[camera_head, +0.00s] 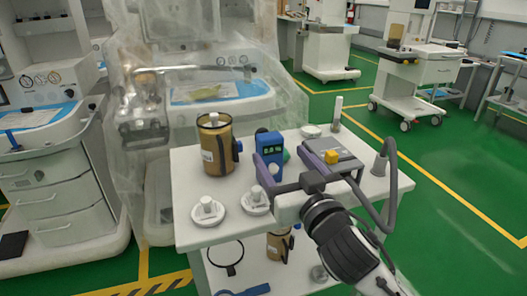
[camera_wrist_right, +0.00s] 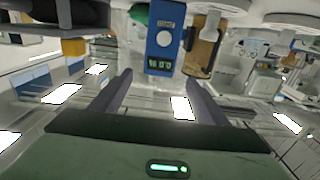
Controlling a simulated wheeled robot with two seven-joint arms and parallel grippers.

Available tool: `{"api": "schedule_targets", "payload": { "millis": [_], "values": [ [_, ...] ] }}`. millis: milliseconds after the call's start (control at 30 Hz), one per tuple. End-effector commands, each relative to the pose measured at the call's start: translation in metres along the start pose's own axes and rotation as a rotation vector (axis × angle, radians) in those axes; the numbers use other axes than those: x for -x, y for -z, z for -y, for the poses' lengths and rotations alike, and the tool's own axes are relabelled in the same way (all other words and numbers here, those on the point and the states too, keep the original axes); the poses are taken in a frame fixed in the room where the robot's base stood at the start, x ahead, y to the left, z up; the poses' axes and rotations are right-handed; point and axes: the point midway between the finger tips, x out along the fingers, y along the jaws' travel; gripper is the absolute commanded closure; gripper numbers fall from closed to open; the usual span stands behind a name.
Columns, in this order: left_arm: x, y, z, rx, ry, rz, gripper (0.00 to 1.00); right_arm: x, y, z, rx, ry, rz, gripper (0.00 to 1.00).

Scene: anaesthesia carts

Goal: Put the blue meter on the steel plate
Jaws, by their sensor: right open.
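The blue meter (camera_head: 268,143) stands upright on the white cart top, its small display lit with green digits. In the right wrist view the meter (camera_wrist_right: 164,42) is just past the fingertips, roughly between them. My right gripper (camera_head: 281,153) is open and empty, with its two purple-grey fingers apart on either side of the meter's line; in its wrist view the fingers (camera_wrist_right: 160,78) hold nothing. My left gripper is not in view.
A yellow block (camera_head: 331,157) is on or beside the slab. A brown canister (camera_head: 216,145) stands left of the meter. Two white knobbed discs (camera_head: 207,209) (camera_head: 256,201) lie at the front left. A grey probe with a cable (camera_head: 381,158) stands at the right edge.

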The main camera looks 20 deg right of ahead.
Motion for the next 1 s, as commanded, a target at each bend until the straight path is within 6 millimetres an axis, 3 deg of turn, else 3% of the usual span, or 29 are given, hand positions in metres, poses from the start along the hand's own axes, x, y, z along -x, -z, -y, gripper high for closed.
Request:
{"api": "schedule_targets", "payload": {
  "millis": [133,300,700,1000],
  "values": [
    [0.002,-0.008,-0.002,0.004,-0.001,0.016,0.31,-0.025,0.002,0.0,0.002,0.0,-0.002,0.31],
    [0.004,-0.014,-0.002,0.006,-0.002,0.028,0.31,-0.041,0.001,0.0,0.0,0.0,0.0,0.31],
    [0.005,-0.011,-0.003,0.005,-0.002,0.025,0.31,-0.089,0.003,-0.002,0.001,0.001,-0.001,0.31],
    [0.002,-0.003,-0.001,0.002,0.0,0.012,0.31,-0.093,0.002,-0.002,-0.001,0.001,0.0,0.31]
  ]
}}
